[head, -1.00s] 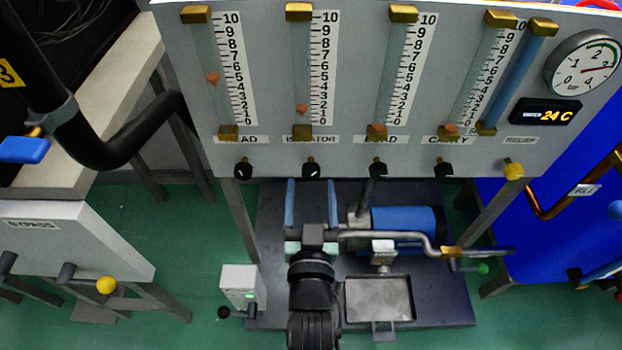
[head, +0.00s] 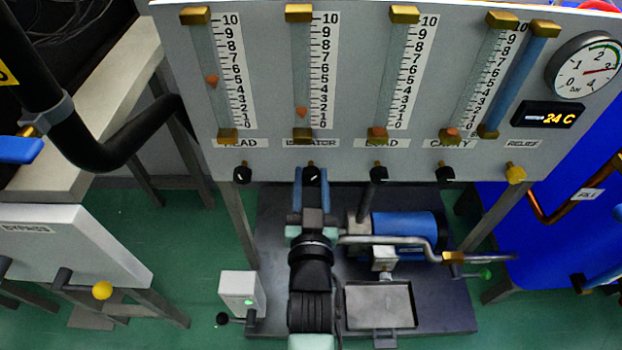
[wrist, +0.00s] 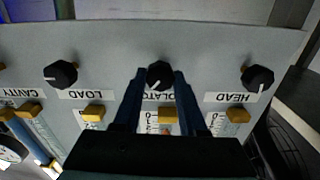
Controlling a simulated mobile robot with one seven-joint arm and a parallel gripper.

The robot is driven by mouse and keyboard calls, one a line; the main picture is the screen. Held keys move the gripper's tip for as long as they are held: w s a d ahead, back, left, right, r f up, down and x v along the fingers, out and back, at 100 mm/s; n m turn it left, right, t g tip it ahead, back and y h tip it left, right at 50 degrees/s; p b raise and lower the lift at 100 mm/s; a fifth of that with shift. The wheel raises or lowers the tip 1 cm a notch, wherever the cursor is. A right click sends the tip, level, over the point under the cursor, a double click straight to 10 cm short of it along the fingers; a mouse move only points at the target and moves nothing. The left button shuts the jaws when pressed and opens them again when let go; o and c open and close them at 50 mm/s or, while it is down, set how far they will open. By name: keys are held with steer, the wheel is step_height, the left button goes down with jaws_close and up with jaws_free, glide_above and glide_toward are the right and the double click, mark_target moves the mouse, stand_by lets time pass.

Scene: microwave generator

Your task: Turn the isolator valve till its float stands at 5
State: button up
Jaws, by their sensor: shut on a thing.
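The isolator valve (head: 312,175) is a black knob with a white pointer line, under the ISOLATOR label, second from the left on the grey panel. My gripper (head: 312,183) reaches up from below with its blue fingers shut on this knob. The wrist view shows the knob (wrist: 159,75) between the two fingertips. The isolator float (head: 301,112) is a small orange piece low in the second tube, at roughly 1 to 2 on its scale (head: 322,75). The ISOLATOR label is partly hidden by the fingers in the wrist view.
Similar black knobs stand on both sides: HEAD (head: 242,174) to the left, LOAD (head: 377,172) to the right, then CAVITY (head: 444,174) and a yellow RELIEF knob (head: 515,174). A blue motor (head: 405,225) and pipe lie below the panel.

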jaws_close()
steer(key=shift+n, duration=0.3)
steer(key=n+p, duration=0.1)
steer(key=n, duration=0.1)
steer(key=shift+n, duration=0.3)
steer(key=shift+a+n+p, duration=0.1)
steer(key=shift+n+p, duration=0.55)
steer(key=shift+n, duration=1.45)
steer(key=o, duration=1.1)
jaws_free()
steer(key=shift+c, duration=0.2)
steer(key=s+p, duration=0.2)
steer(key=s, duration=1.1)
